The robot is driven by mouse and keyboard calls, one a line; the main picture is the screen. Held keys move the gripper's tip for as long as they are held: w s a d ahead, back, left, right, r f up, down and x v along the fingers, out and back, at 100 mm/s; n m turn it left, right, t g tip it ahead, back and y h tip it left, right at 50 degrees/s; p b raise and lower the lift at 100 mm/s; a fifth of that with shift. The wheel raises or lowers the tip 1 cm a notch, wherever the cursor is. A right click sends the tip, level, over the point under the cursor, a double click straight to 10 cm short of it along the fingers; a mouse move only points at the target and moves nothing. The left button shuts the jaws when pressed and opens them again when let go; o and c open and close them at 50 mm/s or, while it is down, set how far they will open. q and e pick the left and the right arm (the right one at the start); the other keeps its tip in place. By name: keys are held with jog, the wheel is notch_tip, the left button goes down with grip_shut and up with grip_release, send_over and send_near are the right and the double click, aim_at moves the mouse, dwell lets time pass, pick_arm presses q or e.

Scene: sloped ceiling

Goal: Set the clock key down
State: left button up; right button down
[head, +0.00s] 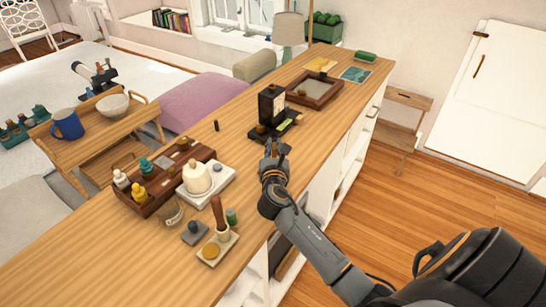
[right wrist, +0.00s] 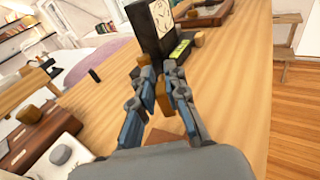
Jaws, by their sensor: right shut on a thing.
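My right gripper (head: 273,150) is over the wooden counter, just in front of a black clock (head: 271,104). In the right wrist view its fingers (right wrist: 160,78) are closed together around a small orange-brown piece (right wrist: 162,96), which I take for the clock key. The fingers hide most of it, and I cannot tell whether it touches the counter. The clock (right wrist: 153,28), with its pale face, stands upright just beyond the fingertips. A green-marked strip (right wrist: 180,49) lies on its base. My left gripper is not in view.
The counter (head: 130,240) has bare wood left of the gripper, with a small black cylinder (head: 216,125) standing there. A wooden rack of bottles (head: 152,192), a white tray (head: 222,176) and a stamp (head: 218,215) stand nearer. A framed tray (head: 316,88) lies beyond the clock.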

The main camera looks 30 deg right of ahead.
aim_at(273, 155)
jog(key=shift+w+f, duration=0.25)
jog(key=shift+f, duration=0.1)
notch_tip(273, 155, down, 2)
jog(key=shift+f+b, duration=0.25)
jog(key=shift+b, duration=0.05)
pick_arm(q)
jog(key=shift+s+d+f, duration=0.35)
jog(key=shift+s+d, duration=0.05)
pick_arm(e)
jog(key=shift+f, duration=0.3)
jog(key=shift+f, duration=0.1)
jog(key=c, duration=1.4)
grip_release()
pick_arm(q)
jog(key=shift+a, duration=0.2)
pick_arm(e)
jog(key=shift+o, duration=0.2)
